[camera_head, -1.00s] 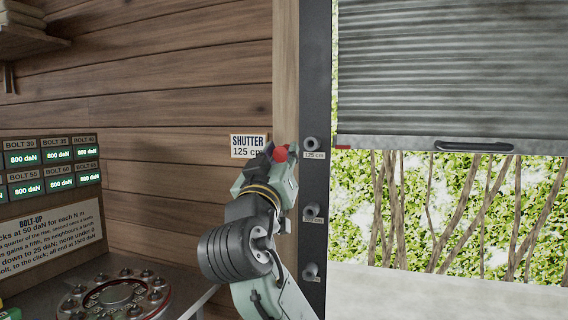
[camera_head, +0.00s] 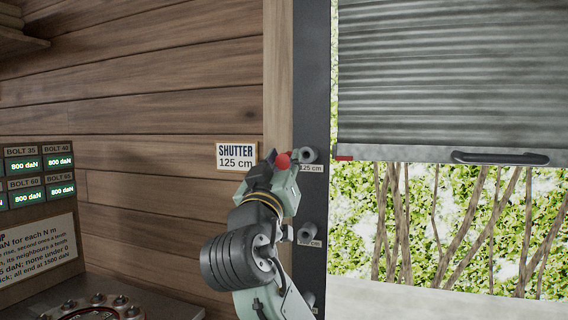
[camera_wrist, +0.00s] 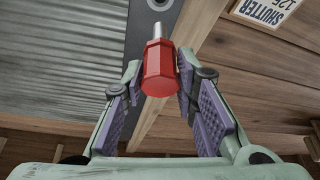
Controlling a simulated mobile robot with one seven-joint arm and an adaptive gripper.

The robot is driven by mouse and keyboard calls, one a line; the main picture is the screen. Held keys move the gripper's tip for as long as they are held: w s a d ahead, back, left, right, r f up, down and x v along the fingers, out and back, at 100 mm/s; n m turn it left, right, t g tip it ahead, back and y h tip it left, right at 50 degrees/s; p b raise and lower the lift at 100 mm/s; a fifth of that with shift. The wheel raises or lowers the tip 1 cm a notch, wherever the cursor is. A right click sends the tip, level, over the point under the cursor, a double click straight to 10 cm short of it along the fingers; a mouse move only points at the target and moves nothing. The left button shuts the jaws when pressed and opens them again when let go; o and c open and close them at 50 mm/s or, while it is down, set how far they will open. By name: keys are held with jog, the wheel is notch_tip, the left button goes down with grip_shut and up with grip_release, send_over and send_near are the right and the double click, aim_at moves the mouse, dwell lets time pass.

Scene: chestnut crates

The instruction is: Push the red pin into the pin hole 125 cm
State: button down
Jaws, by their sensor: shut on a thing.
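The red pin (camera_wrist: 160,70) is held between the fingers of my gripper (camera_wrist: 160,80), its grey metal shank pointing away from me. In the head view the pin's red head (camera_head: 283,161) shows at the tip of my gripper (camera_head: 278,172). The pin hole 125 cm (camera_head: 308,155) is the top grey ring on the dark upright post, with a "125 cm" tag below. The pin is just left of this ring in the head view; its tip is hidden there. In the wrist view a hole (camera_wrist: 160,3) shows at the top edge, beyond the shank.
Lower on the dark post (camera_head: 311,90) is another ring (camera_head: 308,234). The grey shutter (camera_head: 440,80) hangs at right, with a handle (camera_head: 500,158) on its bottom bar and an opening below. A "SHUTTER 125 cm" sign (camera_head: 237,156) is on the plank wall. A bolt panel (camera_head: 40,240) stands at left.

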jog(key=shift+f, duration=0.1)
jog(key=shift+w+d, duration=0.3)
jog(key=shift+w, duration=0.6)
jog(key=shift+w+d, duration=0.3)
jog(key=shift+w, duration=0.65)
jog(key=shift+w+d, duration=0.3)
jog(key=shift+w, duration=0.6)
jog(key=shift+w+d+p, duration=0.1)
jog(key=shift+w+p, duration=0.25)
jog(key=shift+w, duration=0.05)
jog(key=shift+w+d+p, duration=0.2)
jog(key=shift+w+d, duration=0.05)
jog(key=shift+w, duration=0.5)
jog(key=shift+w+d+p, duration=0.2)
jog(key=shift+w+d, duration=0.05)
jog(key=shift+w, duration=0.5)
jog(key=shift+w+d+p, duration=0.2)
jog(key=shift+w+d, duration=0.05)
jog(key=shift+w, duration=0.5)
jog(key=c, duration=1.2)
grip_release()
